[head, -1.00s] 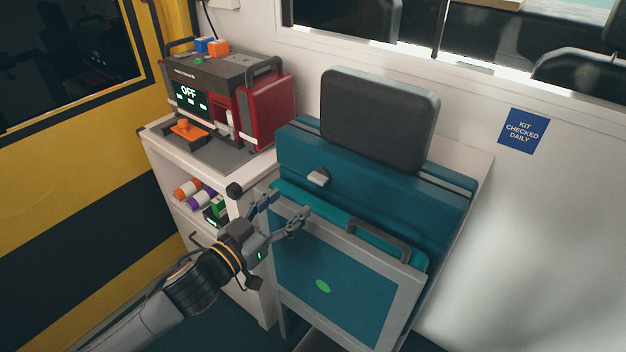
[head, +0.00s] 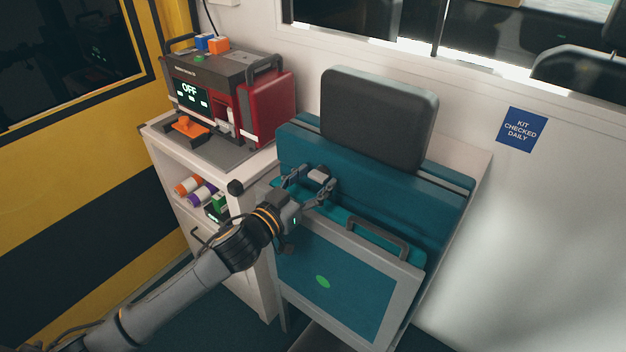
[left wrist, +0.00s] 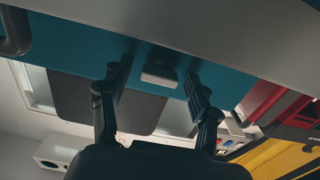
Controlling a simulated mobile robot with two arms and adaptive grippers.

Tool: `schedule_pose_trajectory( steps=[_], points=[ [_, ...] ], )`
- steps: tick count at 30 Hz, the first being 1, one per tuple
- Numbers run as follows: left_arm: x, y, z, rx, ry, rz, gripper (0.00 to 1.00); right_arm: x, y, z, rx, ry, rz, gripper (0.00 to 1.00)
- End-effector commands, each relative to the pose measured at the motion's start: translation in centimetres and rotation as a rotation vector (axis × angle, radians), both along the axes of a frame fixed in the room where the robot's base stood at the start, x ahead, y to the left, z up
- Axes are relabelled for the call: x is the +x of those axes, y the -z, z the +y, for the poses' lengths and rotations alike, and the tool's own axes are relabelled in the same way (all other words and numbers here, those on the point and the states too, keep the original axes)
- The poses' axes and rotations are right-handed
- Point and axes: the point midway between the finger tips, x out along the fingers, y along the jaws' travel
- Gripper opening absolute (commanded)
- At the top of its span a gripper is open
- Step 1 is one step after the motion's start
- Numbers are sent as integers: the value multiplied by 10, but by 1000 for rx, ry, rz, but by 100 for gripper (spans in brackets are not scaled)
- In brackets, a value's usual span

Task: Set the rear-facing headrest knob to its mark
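The headrest knob (head: 320,175) is a small pale grey block on the teal seat back, below the dark headrest (head: 378,120). My left gripper (head: 307,183) is open, its two fingers spread on either side of the knob. In the left wrist view the knob (left wrist: 159,75) sits between and beyond the open fingertips (left wrist: 158,80), with a gap on each side. No mark for the knob can be made out. My right gripper is in neither view.
The folded teal seat (head: 345,275) with its grey frame and handle (head: 376,238) stands below. A white cabinet (head: 262,255) is at the left, with a red-and-grey device (head: 225,95) reading OFF on top.

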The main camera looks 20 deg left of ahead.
Motion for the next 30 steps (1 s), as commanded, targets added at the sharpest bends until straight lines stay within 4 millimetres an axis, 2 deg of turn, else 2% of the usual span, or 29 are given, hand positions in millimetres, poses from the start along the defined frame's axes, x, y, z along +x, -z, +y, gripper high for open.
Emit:
schedule_pose_trajectory(
  steps=[1, 7, 8, 20, 30],
  points=[
    [0, 0, 0, 0, 0, 0, 50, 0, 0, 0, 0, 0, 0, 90],
    [0, 0, 0, 0, 0, 0, 9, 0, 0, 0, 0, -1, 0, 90],
    [0, 0, 0, 0, 0, 0, 8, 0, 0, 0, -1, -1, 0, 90],
    [0, -1, 0, 73, -1, -27, 8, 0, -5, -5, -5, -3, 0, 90],
    [0, -3, 0, 324, -1, -118, 8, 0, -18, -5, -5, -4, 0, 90]
  ],
)
